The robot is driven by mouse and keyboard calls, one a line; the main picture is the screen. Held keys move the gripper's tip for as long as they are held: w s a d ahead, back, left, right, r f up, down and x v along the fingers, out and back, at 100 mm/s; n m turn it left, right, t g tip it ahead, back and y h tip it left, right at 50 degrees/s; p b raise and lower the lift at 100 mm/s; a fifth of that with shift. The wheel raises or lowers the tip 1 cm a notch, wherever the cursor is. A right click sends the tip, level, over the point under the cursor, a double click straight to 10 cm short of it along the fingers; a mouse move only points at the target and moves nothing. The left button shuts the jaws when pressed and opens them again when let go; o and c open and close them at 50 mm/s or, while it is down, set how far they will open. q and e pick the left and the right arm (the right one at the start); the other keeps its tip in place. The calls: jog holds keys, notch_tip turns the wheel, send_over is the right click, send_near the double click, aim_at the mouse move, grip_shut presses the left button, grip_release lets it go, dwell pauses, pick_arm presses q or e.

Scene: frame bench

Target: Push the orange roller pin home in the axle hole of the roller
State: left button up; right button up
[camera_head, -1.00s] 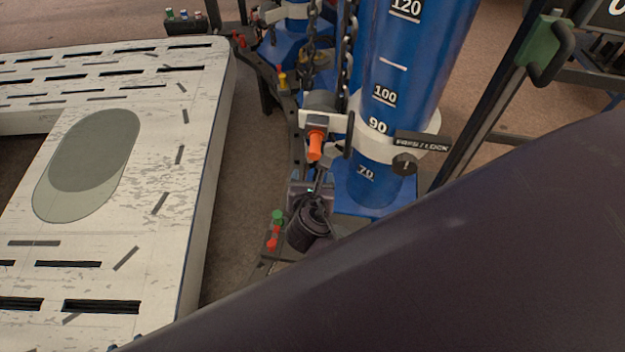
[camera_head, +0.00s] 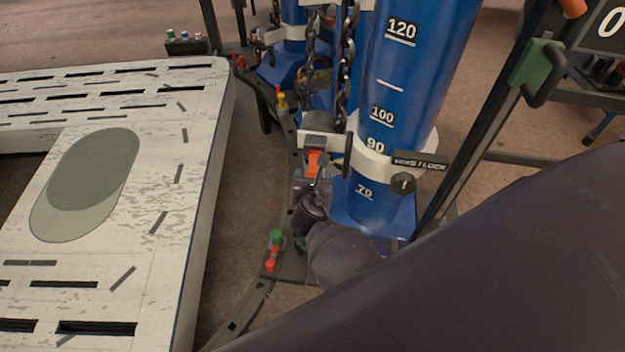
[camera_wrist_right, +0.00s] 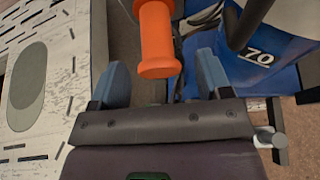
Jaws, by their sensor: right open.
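The orange roller pin (camera_head: 314,161) sticks out toward me from the grey and white roller housing (camera_head: 322,141) beside the blue column. How deep it sits in the axle hole cannot be told, since the hole is hidden. My right gripper (camera_head: 312,183) is at the pin's near end in the head view. In the right wrist view the right gripper (camera_wrist_right: 162,78) is open, one blue-grey finger on each side of the pin (camera_wrist_right: 157,40). The pin's flanged near end reaches between the fingers, with gaps on both sides. My left gripper is not in view.
The blue column (camera_head: 395,120) with white numbers stands right of the pin, with a dark lock knob (camera_head: 403,183). Chains (camera_head: 345,75) hang behind the housing. A pale slotted frame (camera_head: 205,180) lies left. Red and green buttons (camera_head: 275,247) sit near my wrist.

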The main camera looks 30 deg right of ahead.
jog(key=shift+c, duration=0.4)
jog(key=c, duration=1.1)
jog(key=o, duration=1.2)
jog(key=shift+w+d, duration=0.1)
jog(key=v, duration=1.1)
